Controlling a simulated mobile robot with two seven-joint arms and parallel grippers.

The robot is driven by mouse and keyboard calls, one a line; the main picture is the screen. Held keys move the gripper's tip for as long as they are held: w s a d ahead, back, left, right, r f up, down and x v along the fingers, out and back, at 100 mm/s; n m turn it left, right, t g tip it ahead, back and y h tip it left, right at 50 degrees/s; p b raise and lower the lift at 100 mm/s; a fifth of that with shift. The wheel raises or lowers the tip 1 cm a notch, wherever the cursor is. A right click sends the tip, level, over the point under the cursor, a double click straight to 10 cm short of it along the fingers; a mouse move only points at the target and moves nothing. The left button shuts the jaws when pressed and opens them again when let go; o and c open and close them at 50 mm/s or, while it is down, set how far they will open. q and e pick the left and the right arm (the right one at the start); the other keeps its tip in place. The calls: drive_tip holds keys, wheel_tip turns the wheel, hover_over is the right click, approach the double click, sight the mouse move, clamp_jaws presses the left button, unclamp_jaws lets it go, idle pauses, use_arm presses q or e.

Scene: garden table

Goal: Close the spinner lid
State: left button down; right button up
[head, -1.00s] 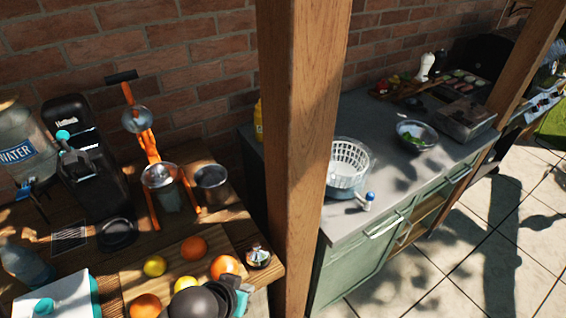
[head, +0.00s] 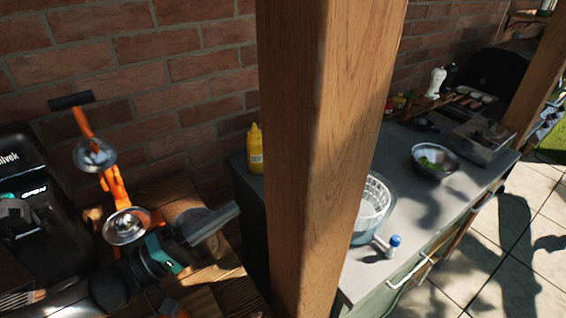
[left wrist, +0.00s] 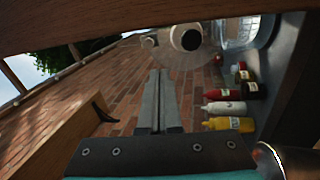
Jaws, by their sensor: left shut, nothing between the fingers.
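The salad spinner (head: 375,208), a clear bowl with a white basket, stands on the grey counter, partly hidden behind the wooden post. Its basket shows open at the top. A small crank with a blue knob (head: 394,241) sticks out at its front. I cannot make out the lid in the head view. In the left wrist view a round pale disc with a dark centre (left wrist: 190,40) shows ahead; I cannot tell if it is the lid. My left gripper (head: 233,212) is shut and empty, left of the post; its fingers also show in the left wrist view (left wrist: 158,78). My right gripper is out of view.
The thick wooden post (head: 322,150) stands between my left gripper and the spinner. An orange citrus press (head: 113,185) is close to my left arm. A yellow bottle (head: 255,150) stands left of the post. A metal bowl with greens (head: 436,163) is farther along the grey counter (head: 405,190).

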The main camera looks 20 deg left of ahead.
use_arm(q)
drive_tip(key=w+d+r+h, duration=0.1)
drive_tip(key=w+d+r, duration=0.4)
drive_tip(key=w+d, duration=0.3)
drive_tip(key=shift+w+d, duration=0.2)
drive_tip(key=shift+w, duration=0.75)
drive_tip(key=shift+r+p, duration=0.1)
drive_tip(key=shift+p, duration=0.25)
drive_tip(key=shift+w+d+r+p, duration=0.3)
drive_tip(key=shift+w+r+p, duration=0.15)
drive_tip(key=shift+p, duration=0.1)
drive_tip(key=shift+w+d+r+p, duration=0.25)
drive_tip(key=shift+w+d+p, duration=0.1)
drive_tip(key=shift+w+p, duration=0.1)
drive_tip(key=shift+f, duration=0.1)
drive_tip(key=shift+s, duration=0.1)
